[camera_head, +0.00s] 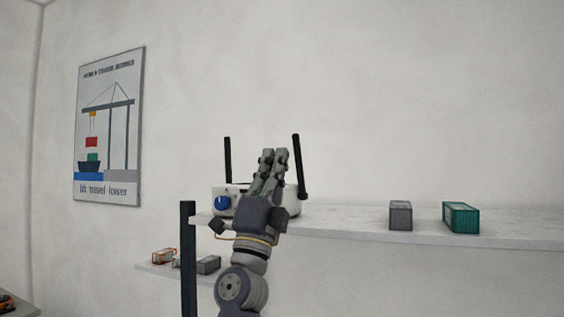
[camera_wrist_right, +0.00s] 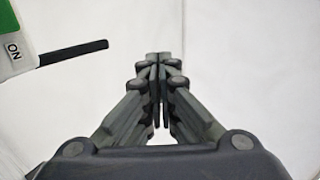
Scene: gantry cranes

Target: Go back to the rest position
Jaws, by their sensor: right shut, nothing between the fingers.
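My right gripper (camera_head: 273,160) points upward in front of a white box with two black antennas (camera_head: 222,202) on the shelf. Its fingers are together with nothing between them, and the right wrist view also shows the fingers (camera_wrist_right: 158,65) closed. The box has a round blue knob (camera_head: 222,204) on its front left. My gripper and wrist cover much of the box's right part. My left gripper is not in view.
The upper shelf (camera_head: 340,219) carries a grey container block (camera_head: 400,216) and a green one (camera_head: 461,218) to the right. A lower shelf (camera_head: 150,267) holds an orange-and-grey block (camera_head: 163,256) and a grey block (camera_head: 208,265). A dark post (camera_head: 188,260) stands left of my arm. A crane poster (camera_head: 108,130) hangs on the wall.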

